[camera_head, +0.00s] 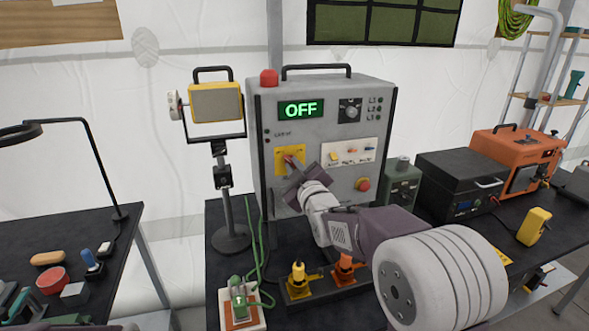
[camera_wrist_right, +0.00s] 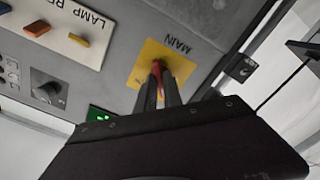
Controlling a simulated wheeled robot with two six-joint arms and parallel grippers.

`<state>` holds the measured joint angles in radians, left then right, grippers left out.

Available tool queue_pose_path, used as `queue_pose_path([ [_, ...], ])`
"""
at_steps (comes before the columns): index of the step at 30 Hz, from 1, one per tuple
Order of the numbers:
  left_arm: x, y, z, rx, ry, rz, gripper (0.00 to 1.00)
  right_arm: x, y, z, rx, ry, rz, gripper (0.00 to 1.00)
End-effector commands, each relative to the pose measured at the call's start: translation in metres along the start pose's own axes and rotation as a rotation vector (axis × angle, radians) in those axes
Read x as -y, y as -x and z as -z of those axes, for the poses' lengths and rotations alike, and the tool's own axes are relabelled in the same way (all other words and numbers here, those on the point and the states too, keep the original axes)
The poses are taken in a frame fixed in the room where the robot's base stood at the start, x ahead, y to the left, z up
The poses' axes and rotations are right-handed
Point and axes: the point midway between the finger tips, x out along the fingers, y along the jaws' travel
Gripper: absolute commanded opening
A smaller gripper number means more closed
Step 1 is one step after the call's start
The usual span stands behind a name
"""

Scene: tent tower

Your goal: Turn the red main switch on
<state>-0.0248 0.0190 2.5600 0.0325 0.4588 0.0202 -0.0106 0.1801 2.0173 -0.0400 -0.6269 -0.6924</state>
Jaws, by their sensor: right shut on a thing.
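The red main switch (camera_head: 289,159) sits on a yellow plate (camera_head: 281,166) at the left of the grey control box's front. The box's green display (camera_head: 301,109) reads OFF. My right gripper (camera_head: 294,168) reaches up to the switch in the head view and partly covers it. In the right wrist view the red switch handle (camera_wrist_right: 159,72) lies between the two dark fingers of my right gripper (camera_wrist_right: 161,88), which are shut on it. The plate (camera_wrist_right: 150,58) there is marked MAIN. My left gripper is not in view.
The grey box (camera_head: 327,90) stands on a dark table. A lamp on a stand (camera_head: 217,103) is at its left. A red emergency button (camera_head: 363,184) and lamp switches (camera_head: 350,151) share its front.

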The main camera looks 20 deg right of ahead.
Motion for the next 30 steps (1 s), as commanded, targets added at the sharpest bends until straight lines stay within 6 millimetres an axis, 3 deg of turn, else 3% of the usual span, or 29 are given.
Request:
queue_pose_path([
  [30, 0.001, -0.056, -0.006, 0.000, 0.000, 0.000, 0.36, 0.001, 0.000, -0.001, -0.001, -0.907, 0.000, 0.00],
])
